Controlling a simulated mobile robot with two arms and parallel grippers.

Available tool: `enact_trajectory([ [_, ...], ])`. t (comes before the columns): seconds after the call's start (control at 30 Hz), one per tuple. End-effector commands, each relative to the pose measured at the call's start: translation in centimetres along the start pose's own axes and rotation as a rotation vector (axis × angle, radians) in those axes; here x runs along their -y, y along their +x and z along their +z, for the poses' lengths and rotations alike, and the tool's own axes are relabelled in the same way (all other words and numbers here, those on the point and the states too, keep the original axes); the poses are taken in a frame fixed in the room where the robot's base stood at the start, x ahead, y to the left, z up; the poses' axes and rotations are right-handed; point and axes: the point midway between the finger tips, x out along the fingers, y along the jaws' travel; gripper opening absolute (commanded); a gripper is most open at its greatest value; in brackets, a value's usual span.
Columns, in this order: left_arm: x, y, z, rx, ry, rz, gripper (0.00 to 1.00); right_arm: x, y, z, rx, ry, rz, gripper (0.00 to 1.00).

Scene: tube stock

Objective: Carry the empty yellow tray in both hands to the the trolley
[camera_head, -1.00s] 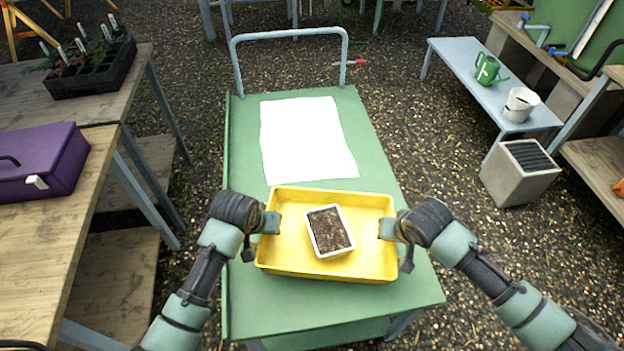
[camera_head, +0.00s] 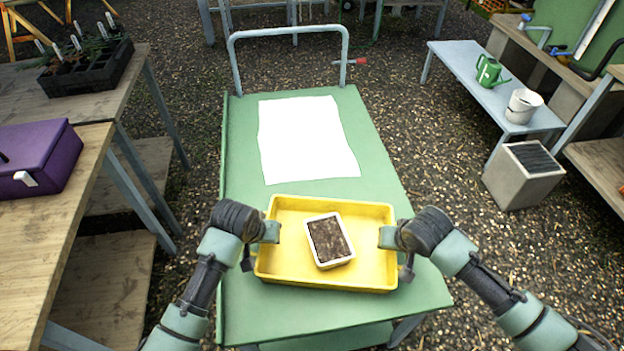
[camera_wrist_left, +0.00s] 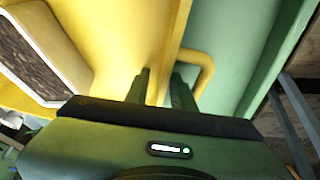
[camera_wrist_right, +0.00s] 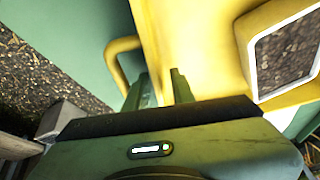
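The yellow tray (camera_head: 285,275) is in front of me over the near half of the green trolley's top (camera_head: 300,318). It is not empty: a white pot of dark soil (camera_head: 330,240) sits in it. My left gripper (camera_head: 272,231) is at the tray's left side and my right gripper (camera_head: 386,236) at its right side. In the left wrist view, the fingers (camera_wrist_left: 160,90) are closed about the tray's side by its loop handle. The right wrist view shows the same at the other side (camera_wrist_right: 158,90). I cannot tell whether the tray's underside touches the trolley.
A white sheet (camera_head: 305,140) lies on the trolley beyond the tray, with a grey push handle (camera_head: 290,32) behind. A wooden bench with a purple box (camera_head: 42,158) stands left. A low bench with a green watering can (camera_head: 489,71) and a grey bin (camera_head: 522,178) stand right.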

Motion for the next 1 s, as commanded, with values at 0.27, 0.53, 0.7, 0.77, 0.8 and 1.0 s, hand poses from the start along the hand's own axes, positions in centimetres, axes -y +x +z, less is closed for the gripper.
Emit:
enact_trajectory([
  [0.27,-0.1,-0.5,-0.1,-0.002,0.000,0.001,0.24,0.0,0.0,0.0,0.000,0.000,-0.001,0.25],
  [0.53,0.0,-5.4,-0.1,-0.006,0.000,0.002,0.24,0.1,0.0,0.0,0.000,-0.001,-0.001,0.25],
  [0.7,-0.1,-8.9,-0.1,-0.005,0.001,0.002,0.24,0.1,0.0,0.0,0.000,0.000,-0.001,0.25],
  [0.77,0.0,-9.9,-0.1,-0.004,0.001,0.002,0.24,0.1,0.0,0.0,0.000,0.000,-0.001,0.25],
  [0.8,0.0,-10.4,-0.1,-0.003,0.001,0.001,0.24,0.1,0.0,0.0,0.000,0.000,-0.001,0.25],
  [1.0,0.0,-11.9,0.0,-0.001,0.000,0.000,0.24,0.1,-0.2,0.0,0.000,-0.001,-0.002,0.25],
])
